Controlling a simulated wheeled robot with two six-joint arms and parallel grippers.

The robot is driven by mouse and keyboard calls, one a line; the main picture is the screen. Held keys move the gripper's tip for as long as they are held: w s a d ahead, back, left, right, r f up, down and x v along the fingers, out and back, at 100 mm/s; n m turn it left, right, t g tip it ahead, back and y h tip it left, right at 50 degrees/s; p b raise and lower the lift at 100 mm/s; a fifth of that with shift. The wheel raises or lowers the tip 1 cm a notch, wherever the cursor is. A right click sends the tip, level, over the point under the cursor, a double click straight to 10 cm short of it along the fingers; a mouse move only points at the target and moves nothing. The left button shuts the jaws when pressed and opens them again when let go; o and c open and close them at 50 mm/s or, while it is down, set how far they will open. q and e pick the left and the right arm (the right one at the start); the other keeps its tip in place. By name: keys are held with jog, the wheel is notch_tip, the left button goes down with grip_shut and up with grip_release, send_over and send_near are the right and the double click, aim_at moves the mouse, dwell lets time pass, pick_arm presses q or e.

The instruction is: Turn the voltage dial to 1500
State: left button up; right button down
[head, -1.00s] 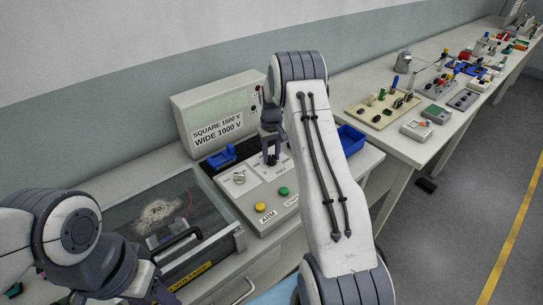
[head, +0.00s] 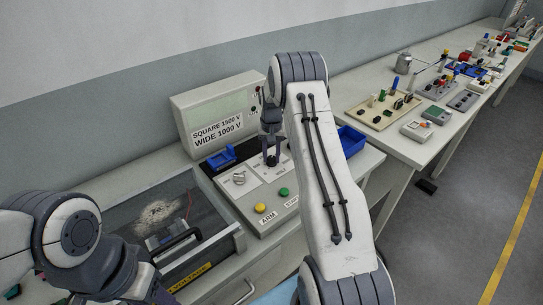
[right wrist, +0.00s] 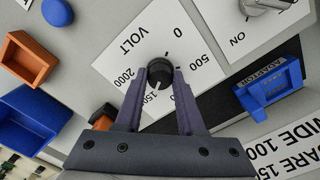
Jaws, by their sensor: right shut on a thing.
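The voltage dial is a black knob (right wrist: 160,72) on a white VOLT plate (right wrist: 134,42) with numbers around it. In the right wrist view 0, 500 and 2000 show; the number 1500 is partly hidden by a finger. I cannot clearly read where the knob points. My right gripper (right wrist: 161,77) is shut on the knob, a finger on each side; in the head view it (head: 271,160) reaches down to the panel. My left arm is at the lower left of the head view, and its fingertips cannot be made out.
A display box (head: 220,115) behind reads SQUARE 1500 V, WIDE 1000 V. Beside the dial are a silver switch (head: 239,177), a blue adaptor (head: 222,158), and yellow (head: 260,208) and green (head: 283,192) buttons. A blue bin (head: 351,140) is on the right; a lidded case (head: 165,215) is on the left.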

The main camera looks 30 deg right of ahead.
aim_at(272, 158)
jog(key=shift+w+r, duration=0.1)
jog(key=shift+r, duration=0.05)
jog(key=c, duration=0.5)
grip_release()
notch_tip(272, 158, up, 10)
jog(key=shift+r+b, duration=0.2)
jog(key=shift+b, duration=0.8)
